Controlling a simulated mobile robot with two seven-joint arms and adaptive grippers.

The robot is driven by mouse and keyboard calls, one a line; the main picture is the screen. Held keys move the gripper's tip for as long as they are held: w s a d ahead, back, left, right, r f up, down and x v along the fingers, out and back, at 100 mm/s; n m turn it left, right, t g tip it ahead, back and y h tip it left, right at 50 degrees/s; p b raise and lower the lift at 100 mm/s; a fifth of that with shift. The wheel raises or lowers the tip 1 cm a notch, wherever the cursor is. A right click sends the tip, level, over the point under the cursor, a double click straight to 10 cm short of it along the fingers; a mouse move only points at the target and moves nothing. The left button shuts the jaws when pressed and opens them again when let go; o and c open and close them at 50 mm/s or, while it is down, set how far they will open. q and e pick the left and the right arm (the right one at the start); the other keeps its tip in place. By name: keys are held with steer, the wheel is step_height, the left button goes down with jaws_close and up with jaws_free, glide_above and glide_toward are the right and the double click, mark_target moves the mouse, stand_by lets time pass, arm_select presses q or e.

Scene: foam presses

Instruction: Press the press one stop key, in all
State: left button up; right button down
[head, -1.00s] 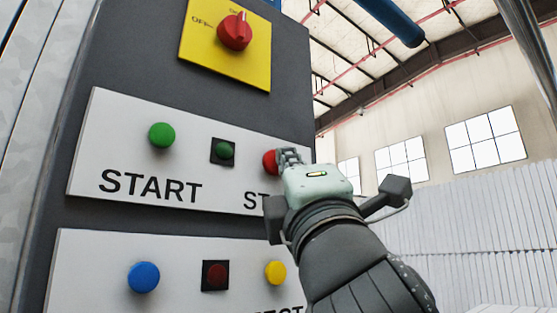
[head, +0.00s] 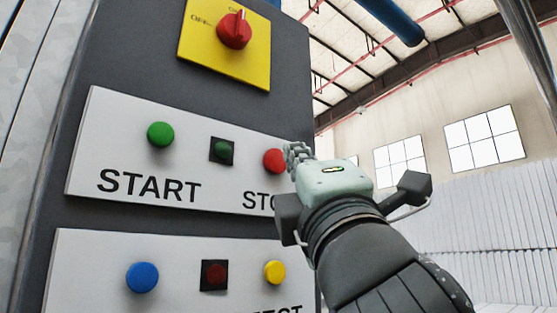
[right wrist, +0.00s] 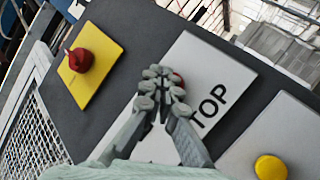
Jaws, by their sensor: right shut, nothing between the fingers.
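The red stop key (head: 273,160) is a round button above the partly covered STOP label on the upper white plate (head: 110,125). My right gripper (head: 297,157) is shut and empty, its fingertips just right of the key in the head view. I cannot tell whether they touch it. In the right wrist view the closed fingertips (right wrist: 164,86) are in front of the plate and hide most of the key; only a sliver of red (right wrist: 179,77) shows beside them. My left gripper is not in view.
A green START button (head: 160,134) and a dark green lamp (head: 222,151) share the plate. Above is a red rotary switch (head: 235,30) on yellow. Below are a blue button (head: 142,277), a dark red lamp (head: 214,275) and a yellow button (head: 275,272).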

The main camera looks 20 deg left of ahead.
steer(key=d, duration=0.1)
steer(key=s+d, duration=0.2)
steer(key=d, duration=0.1)
steer(key=shift+s+p, duration=0.25)
steer(key=shift+p, duration=0.05)
stand_by(0.7)
